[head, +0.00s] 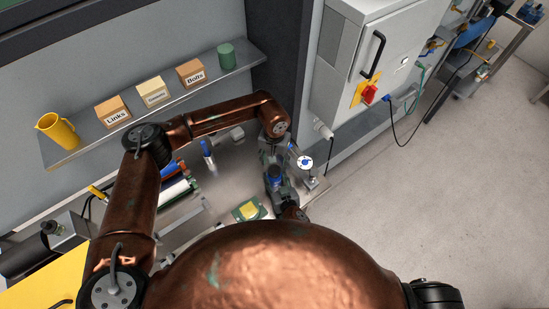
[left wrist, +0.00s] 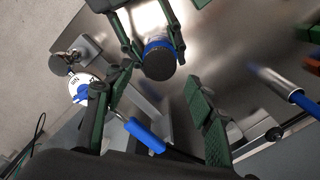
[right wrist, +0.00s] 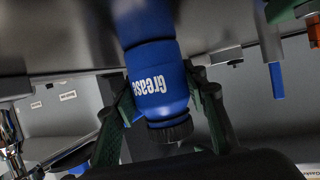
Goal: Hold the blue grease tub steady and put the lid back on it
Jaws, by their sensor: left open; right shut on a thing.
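The blue grease tub (right wrist: 160,80) stands on the steel bench, labelled "Grease", with its reflection in the metal. My right gripper (right wrist: 163,97) is shut around its sides. A dark lid (left wrist: 158,62) covers the tub's top in the left wrist view, and it shows at the tub's end in the right wrist view (right wrist: 170,132). I cannot tell whether it is fully seated. My left gripper (left wrist: 150,88) is open and empty, its fingertips close to the lid, apart from it. In the head view the tub (head: 274,173) is small and partly hidden by the grippers.
A dial gauge on a stand (left wrist: 82,90) is close beside the left gripper's finger. A blue-handled tool (left wrist: 145,135) shows between the fingers. Another blue-handled tool (left wrist: 308,104) is to the right. A shelf (head: 155,108) with boxes and a yellow jug (head: 57,130) is behind.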

